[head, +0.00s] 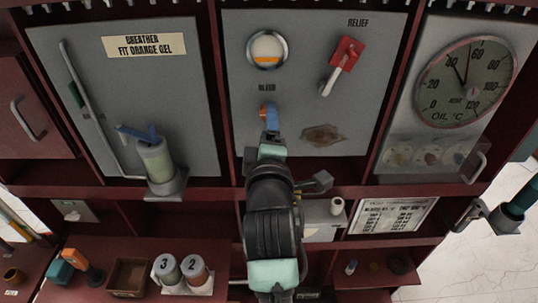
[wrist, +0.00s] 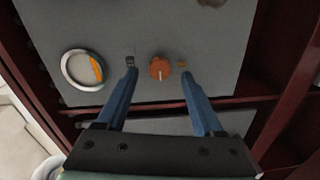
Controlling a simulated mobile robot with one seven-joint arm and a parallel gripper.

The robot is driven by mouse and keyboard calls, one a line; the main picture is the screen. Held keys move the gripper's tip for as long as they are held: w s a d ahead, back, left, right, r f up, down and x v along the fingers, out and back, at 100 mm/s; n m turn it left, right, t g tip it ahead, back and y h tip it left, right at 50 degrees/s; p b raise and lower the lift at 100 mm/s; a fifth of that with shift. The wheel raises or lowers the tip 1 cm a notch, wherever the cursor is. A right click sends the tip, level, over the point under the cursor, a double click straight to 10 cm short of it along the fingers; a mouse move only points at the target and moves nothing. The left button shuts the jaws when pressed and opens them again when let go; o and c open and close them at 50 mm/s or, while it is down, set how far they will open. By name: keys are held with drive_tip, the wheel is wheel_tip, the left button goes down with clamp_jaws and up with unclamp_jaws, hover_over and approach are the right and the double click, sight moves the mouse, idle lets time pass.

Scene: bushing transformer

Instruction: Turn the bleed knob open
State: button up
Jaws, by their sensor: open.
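The bleed knob is a round orange knob with a pale pointer line; it sits between my fingertips in the wrist view (wrist: 160,68). In the head view the knob (head: 264,112) shows just under the BLEED label (head: 267,88), partly hidden by my gripper (head: 270,120). My gripper also shows in the wrist view (wrist: 157,73), with two blue fingers spread to either side of the knob. A gap shows on both sides, and I cannot tell how far the fingertips reach along the knob's depth.
A round sight glass (head: 267,50) with an orange band is above the knob. A red RELIEF lever (head: 343,65) is at its upper right, and a brownish stain (head: 323,135) marks the panel at lower right. A dial gauge (head: 466,80) is further right.

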drive_tip(key=s+b, duration=0.3)
drive_tip(key=s, duration=0.7)
drive_tip(key=shift+s+r, duration=0.2)
drive_tip(key=shift+s, duration=0.1)
drive_tip(key=shift+r, duration=0.1)
